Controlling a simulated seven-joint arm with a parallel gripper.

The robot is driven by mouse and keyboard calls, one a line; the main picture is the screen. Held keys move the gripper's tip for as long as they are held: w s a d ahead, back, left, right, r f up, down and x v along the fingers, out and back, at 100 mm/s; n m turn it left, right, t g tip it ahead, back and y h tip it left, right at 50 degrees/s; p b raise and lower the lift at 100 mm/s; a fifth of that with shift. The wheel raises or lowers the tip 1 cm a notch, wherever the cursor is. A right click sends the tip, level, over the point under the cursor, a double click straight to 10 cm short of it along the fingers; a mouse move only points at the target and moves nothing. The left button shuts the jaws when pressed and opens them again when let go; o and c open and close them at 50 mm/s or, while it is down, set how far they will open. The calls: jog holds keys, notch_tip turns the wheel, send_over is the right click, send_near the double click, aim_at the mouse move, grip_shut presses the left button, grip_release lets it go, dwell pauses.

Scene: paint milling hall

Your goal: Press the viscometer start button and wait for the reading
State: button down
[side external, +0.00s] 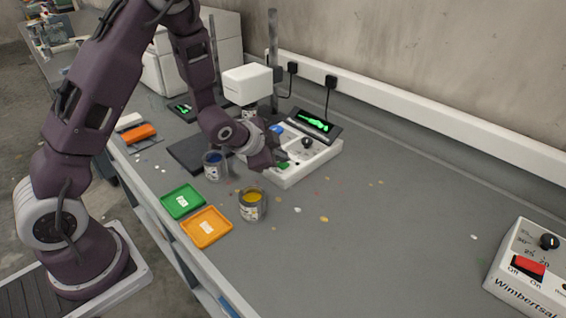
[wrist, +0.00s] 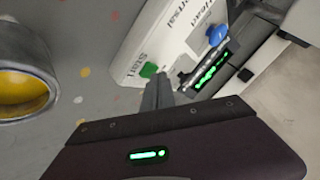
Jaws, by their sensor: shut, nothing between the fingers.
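The viscometer (side external: 247,84) has a white head on a grey post, above a white control box (side external: 310,163) with a dark knob. A green button (wrist: 148,70) beside the word "Start" shows in the wrist view, and a blue button (wrist: 217,35) is farther along the box. My gripper (side external: 276,160) is shut and empty, low at the box's near left end. In the wrist view its fingertips (wrist: 158,88) are right beside the green button; I cannot tell whether they touch it. A dark display (side external: 318,124) behind the box glows green, its reading illegible.
A can of yellow paint (side external: 253,208) and a can of blue paint (side external: 214,168) stand close to my gripper. A green tray (side external: 170,206) and an orange tray (side external: 214,240) lie near the bench edge.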

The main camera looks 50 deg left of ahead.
aim_at(280, 165)
jog(key=shift+f, duration=0.2)
jog(key=shift+r, duration=0.1)
dwell(0.4)
jog(key=shift+r, duration=0.8)
jog(key=shift+r, duration=2.5)
jog(key=s+d+r+n+g, duration=0.25)
jog(key=s+r+n, duration=0.25)
jog(key=s+r, duration=0.8)
jog(key=s+d+n+g+h, duration=0.1)
jog(key=s+d, duration=0.3)
jog(key=s, duration=1.4)
jog(key=shift+n, duration=0.9)
